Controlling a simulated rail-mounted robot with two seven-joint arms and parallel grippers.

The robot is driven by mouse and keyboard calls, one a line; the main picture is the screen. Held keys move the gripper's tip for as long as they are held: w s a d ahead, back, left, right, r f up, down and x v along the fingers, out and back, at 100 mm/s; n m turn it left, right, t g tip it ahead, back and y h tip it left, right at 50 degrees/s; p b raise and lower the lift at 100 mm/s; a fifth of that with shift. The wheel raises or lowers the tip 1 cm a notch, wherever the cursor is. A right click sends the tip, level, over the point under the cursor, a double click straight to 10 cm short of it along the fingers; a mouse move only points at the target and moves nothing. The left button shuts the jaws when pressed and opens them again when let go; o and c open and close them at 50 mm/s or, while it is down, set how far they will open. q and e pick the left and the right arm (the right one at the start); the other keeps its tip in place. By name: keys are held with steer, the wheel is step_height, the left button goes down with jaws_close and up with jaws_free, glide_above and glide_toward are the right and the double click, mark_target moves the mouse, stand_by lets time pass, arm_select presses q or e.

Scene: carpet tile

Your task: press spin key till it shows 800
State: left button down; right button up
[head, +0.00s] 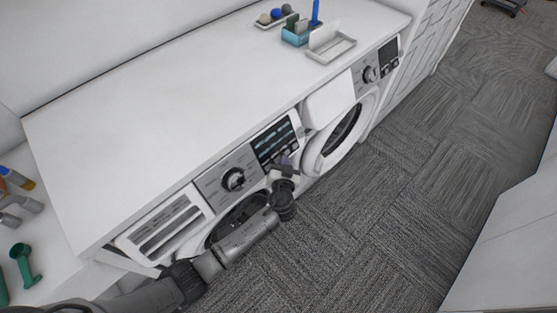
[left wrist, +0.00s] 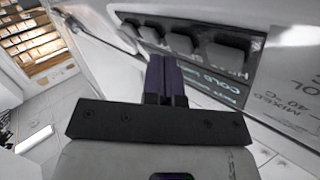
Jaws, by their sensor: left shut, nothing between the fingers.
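The near washing machine's control panel (head: 210,184) has a round knob (head: 233,179) and a dark display (head: 275,142) with rows of text too small to read. My left gripper (head: 284,163) is at the lower edge of that display, its fingers shut and empty. In the left wrist view, the shut purple-grey fingers (left wrist: 166,62) point at a row of dark grey keys (left wrist: 183,43). The fingertips are very close to the keys; I cannot tell whether they touch. The display (left wrist: 218,82) shows partly, with "COLD" on it. My right gripper is out of view.
A second front-loading machine (head: 340,130) stands to the right with its own knob (head: 369,74). The white countertop (head: 170,110) above is mostly clear, with a blue caddy (head: 296,36) and a white tray (head: 331,48) at its far end. Carpet (head: 400,190) lies open in front.

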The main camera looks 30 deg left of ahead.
arm_select(q)
steer(key=shift+w+a+f+b, duration=0.1)
steer(key=shift+a+f+b, duration=0.1)
steer(key=shift+a+b, duration=0.2)
stand_by(0.4)
steer(key=shift+d, duration=0.2)
steer(key=shift+d+r, duration=0.1)
steer(key=shift+r, duration=0.05)
steer(key=shift+s+d+r, duration=0.25)
steer(key=shift+d, duration=0.2)
stand_by(0.4)
steer(key=shift+s+d+r, duration=0.25)
steer(key=shift+d+r, duration=0.1)
steer(key=shift+d, duration=0.35)
steer(key=shift+s+d+r, duration=0.25)
steer(key=shift+d+r, duration=0.15)
steer(key=shift+d, duration=0.3)
steer(key=shift+s+d+r, duration=0.25)
steer(key=shift+d+r, duration=0.1)
steer(key=shift+d, duration=0.35)
